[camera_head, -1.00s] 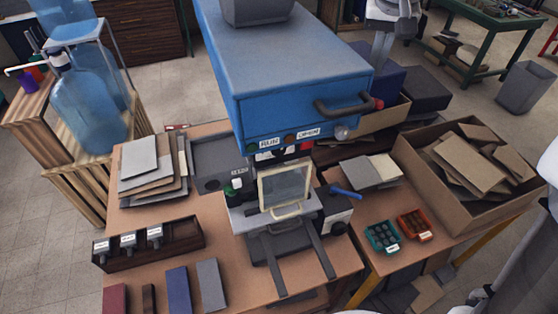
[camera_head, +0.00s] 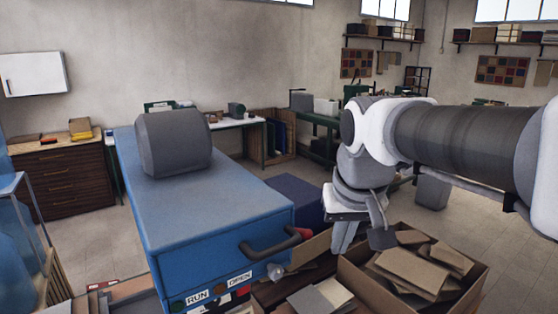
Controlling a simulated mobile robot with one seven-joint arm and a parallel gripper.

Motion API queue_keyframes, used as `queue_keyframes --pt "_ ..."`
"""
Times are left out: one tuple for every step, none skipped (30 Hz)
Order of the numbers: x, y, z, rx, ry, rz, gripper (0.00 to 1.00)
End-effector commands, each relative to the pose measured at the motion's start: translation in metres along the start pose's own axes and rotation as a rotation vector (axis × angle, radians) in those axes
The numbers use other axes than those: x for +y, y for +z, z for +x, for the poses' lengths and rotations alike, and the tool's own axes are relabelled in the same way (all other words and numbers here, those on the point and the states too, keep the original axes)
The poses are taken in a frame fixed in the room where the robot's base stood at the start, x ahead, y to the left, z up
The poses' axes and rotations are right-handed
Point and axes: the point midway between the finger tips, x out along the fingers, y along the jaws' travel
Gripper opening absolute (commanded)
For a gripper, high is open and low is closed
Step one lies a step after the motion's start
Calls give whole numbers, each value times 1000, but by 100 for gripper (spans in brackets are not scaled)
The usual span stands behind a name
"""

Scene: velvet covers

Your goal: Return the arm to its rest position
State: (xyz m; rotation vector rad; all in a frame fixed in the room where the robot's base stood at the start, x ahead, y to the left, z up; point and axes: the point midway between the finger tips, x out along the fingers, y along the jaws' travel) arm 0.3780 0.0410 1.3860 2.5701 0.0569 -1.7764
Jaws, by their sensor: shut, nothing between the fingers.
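My arm reaches in from the right edge of the head view. Its end bends down at the wrist, and my gripper (camera_head: 347,238) hangs there, pointing downward. The gripper is shut with nothing held. It appears in front of the back left of an open cardboard box (camera_head: 458,294), to the right of a blue machine (camera_head: 218,238). The fingertips are small and partly merge with the grey parts around them.
The blue machine has a dark handle (camera_head: 270,247) and a grey housing (camera_head: 172,142) on top. The box holds several brown board pieces. A drawer cabinet (camera_head: 62,185) stands at the left, and green-legged benches (camera_head: 237,122) line the back. Floor shows at the right.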

Motion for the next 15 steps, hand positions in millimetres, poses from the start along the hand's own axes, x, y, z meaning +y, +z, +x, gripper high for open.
queue_keyframes --pt "6 19 4 16 2 6 0" --pt "9 28 5 23 2 7 0" --pt "12 41 6 34 3 11 0" --pt "15 50 8 42 5 13 0" --pt "18 60 10 49 6 15 0" --pt "20 72 13 60 7 17 0" --pt "23 81 15 68 9 19 0" --pt "25 91 18 75 10 21 0" --pt "27 102 22 84 12 24 0" --pt "29 111 25 90 13 25 0" --pt "30 118 28 97 15 26 0" --pt "32 127 31 104 17 28 0" --pt "33 134 34 110 18 29 0" --pt "34 139 36 114 19 30 0" --pt "35 146 39 118 20 31 0"
